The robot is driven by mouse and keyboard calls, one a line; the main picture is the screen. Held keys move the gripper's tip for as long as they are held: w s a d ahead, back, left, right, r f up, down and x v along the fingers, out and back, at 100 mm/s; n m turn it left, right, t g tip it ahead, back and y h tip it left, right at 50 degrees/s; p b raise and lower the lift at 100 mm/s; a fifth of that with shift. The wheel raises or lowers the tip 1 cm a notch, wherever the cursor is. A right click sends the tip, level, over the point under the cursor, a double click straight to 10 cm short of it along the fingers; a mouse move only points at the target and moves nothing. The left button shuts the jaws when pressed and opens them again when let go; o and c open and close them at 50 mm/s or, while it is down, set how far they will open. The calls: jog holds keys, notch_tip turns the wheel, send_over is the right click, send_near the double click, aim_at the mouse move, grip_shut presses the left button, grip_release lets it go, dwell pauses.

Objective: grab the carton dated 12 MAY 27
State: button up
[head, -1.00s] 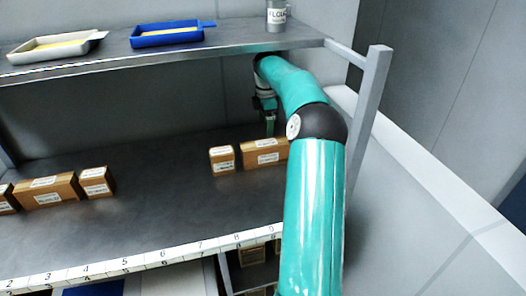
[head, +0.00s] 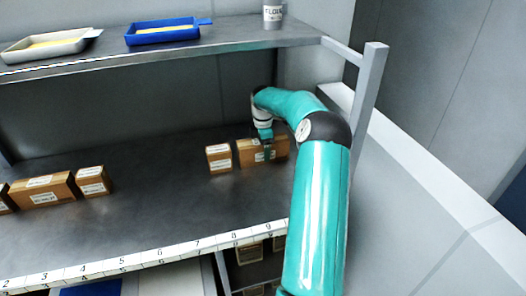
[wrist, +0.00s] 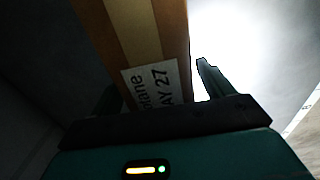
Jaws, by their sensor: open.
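A long brown carton (head: 246,156) lies on the middle shelf toward the right, and my gripper (head: 266,151) is down at it from above. In the wrist view the carton (wrist: 143,28) runs between the open fingers of my gripper (wrist: 157,78). Its white label (wrist: 155,88) shows the ending "AY 27"; the start of the date is hidden. There is a bright gap between the carton and the right finger; the left finger is dark and partly behind the carton, so I cannot tell whether it touches.
A smaller carton (head: 219,158) stands just left of the long one. More cartons (head: 91,181) sit at the shelf's left end. An upper shelf (head: 230,36) with trays and a cup hangs above. A post (head: 369,95) stands at right. The middle shelf's centre is clear.

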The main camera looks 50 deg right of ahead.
jog(key=shift+r, duration=0.1)
jog(key=c, duration=1.3)
jog(key=shift+o, duration=0.2)
